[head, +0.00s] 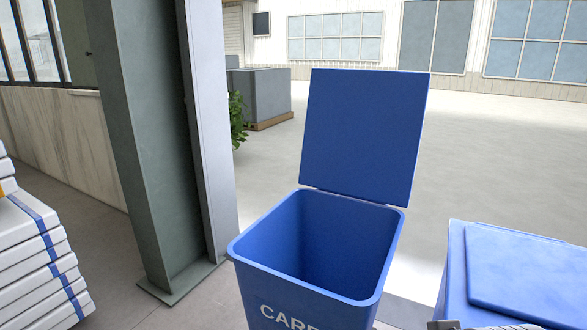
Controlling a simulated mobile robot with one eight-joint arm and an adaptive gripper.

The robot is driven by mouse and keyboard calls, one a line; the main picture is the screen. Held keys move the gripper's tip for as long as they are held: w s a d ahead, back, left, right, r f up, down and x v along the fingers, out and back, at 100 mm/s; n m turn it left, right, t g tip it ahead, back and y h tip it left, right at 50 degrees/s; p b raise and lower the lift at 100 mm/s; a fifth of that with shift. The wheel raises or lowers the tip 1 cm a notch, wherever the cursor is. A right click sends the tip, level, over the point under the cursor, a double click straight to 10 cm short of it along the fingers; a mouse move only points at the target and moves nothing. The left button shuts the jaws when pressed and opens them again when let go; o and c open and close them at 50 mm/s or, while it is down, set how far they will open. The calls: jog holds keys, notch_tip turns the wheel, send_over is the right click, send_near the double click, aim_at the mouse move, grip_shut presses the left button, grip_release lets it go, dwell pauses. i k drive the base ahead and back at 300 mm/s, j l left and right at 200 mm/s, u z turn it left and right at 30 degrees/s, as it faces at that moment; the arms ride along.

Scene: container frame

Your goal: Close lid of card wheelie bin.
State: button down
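The blue card wheelie bin (318,282) stands upright in the lower middle of the head view. Its front carries white lettering, partly cut off by the bottom edge, that begins with "CAR". The bin's lid (364,135) is open, standing up nearly vertical from the back rim. The inside looks empty as far as it shows; the floor of the bin is hidden. My gripper cannot be made out; only a small grey piece, perhaps of my arm, shows at the bottom edge on the right, in front of the other blue container.
A second blue container (456,262) with a flat lid stands close on the right. A grey-green steel column (150,130) rises left of the bin. White boxes with blue bands (38,262) are stacked at far left. Open floor lies behind the bin.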

aim_at(363, 127)
jog(key=i+j+u, duration=0.25)
jog(key=j+u, duration=0.2)
jog(key=i+j+u, duration=0.7)
jog(key=u, duration=0.2)
jog(key=i+j+u, duration=0.1)
jog(key=i+u, duration=0.35)
jog(key=i+l+z, duration=0.15)
jog(key=i+z, duration=0.75)
jog(key=i+j+z, duration=0.15)
jog(key=i+z, duration=0.3)
jog(key=i+j+z, duration=0.25)
jog(key=z, duration=0.15)
jog(key=i+j, duration=0.05)
jog(key=i, duration=0.05)
